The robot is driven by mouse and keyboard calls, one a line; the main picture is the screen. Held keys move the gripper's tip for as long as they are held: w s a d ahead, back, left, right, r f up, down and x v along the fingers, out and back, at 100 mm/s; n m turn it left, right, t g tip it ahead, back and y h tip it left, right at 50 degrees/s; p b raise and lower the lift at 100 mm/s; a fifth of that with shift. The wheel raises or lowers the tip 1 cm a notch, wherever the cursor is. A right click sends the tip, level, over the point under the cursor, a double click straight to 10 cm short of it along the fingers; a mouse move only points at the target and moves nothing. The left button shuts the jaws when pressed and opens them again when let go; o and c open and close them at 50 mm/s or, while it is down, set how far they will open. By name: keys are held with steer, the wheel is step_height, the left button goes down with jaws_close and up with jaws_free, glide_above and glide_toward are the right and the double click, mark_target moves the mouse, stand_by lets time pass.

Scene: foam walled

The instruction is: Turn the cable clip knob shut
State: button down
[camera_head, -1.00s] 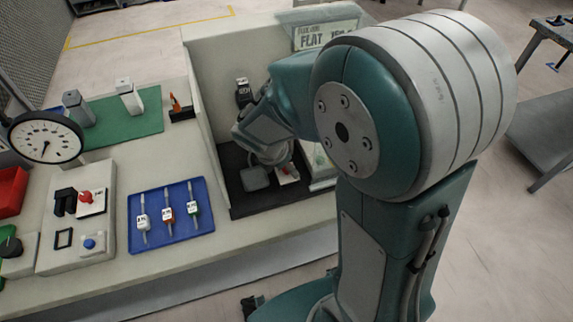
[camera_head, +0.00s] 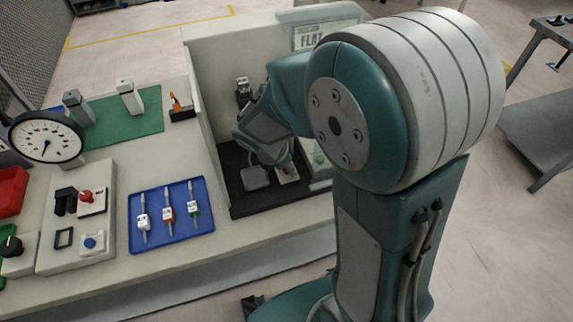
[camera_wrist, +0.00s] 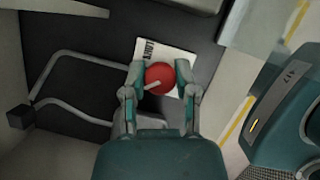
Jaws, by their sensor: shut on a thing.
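The red round knob (camera_wrist: 160,78) with a pale pointer line sits on a white plate (camera_wrist: 178,53) in the wrist view. The pointer slants to the lower left. Lettering on the plate is partly hidden and hard to read. My gripper (camera_wrist: 160,70) has a teal finger on each side of the knob and is shut on it. In the head view the white plate (camera_head: 289,175) lies on the dark floor of the walled bay, and my gripper (camera_head: 281,163) is over it, hiding most of the knob.
Pale bay walls (camera_head: 218,90) stand close behind and beside my arm. A grey block (camera_head: 255,178) lies just left of the plate. In the wrist view, a bent grey tube (camera_wrist: 70,54) and a black block (camera_wrist: 20,117) lie left; a grey-green device (camera_wrist: 282,110) is close right.

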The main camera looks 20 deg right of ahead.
steer(key=m+g, duration=0.1)
steer(key=m, duration=0.3)
steer(key=shift+w+m+g, duration=0.1)
steer(key=shift+m+g, duration=0.2)
steer(key=shift+g, duration=0.1)
steer(key=shift+m+g, duration=0.6)
steer(key=shift+m, duration=1.2)
steer(key=shift+c, duration=1.8)
jaws_free()
steer(key=v, duration=1.2)
steer(key=shift+w+f, duration=0.1)
steer(key=shift+w, duration=0.05)
